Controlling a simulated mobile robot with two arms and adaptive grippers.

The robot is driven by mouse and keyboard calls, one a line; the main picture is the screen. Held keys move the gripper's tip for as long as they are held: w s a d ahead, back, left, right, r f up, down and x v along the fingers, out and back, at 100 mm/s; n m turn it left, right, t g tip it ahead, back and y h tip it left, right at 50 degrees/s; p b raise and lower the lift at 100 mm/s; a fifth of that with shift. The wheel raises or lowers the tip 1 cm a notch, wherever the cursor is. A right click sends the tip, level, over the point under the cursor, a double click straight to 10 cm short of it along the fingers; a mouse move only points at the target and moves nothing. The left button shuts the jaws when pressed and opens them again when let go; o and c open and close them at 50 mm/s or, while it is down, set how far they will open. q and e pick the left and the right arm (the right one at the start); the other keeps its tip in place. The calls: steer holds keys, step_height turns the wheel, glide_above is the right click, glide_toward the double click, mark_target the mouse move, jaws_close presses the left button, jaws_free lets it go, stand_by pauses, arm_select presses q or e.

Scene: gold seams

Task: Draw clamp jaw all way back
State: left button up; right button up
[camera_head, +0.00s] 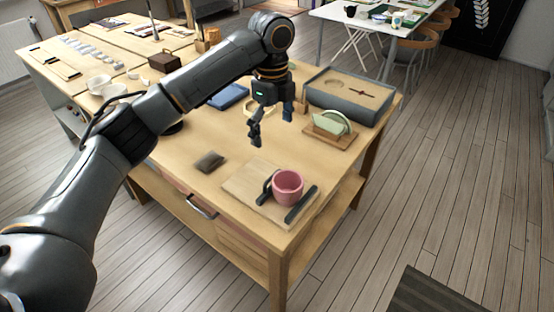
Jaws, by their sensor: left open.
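The clamp is on a light wooden board (249,184) at the near right corner of the workbench. It has two dark jaws, a left one (266,190) and a right one (301,204). A pink cup (288,187) stands between the jaws. Whether each jaw touches the cup is hard to tell. My left gripper (271,134) hangs above the bench, behind the board and apart from the clamp. Its fingers point down, spread apart, with nothing between them. My right gripper is not in view.
A green plate in a wooden rack (328,133) and a grey sand-filled tray (349,95) stand at the right back. A dark grey pad (210,161) lies left of the board. A blue item (229,96) and white bowls (99,84) are further back. Bare bench top surrounds the pad.

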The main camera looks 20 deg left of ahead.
arm_select(q)
steer(key=f, duration=0.6)
steer(key=f+p, duration=0.1)
steer(key=f, duration=0.4)
steer(key=shift+s+f, duration=0.2)
steer(key=shift+f, duration=0.95)
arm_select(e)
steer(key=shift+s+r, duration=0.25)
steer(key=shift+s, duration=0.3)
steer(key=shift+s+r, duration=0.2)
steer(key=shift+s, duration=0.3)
arm_select(q)
steer(key=shift+c, duration=0.4)
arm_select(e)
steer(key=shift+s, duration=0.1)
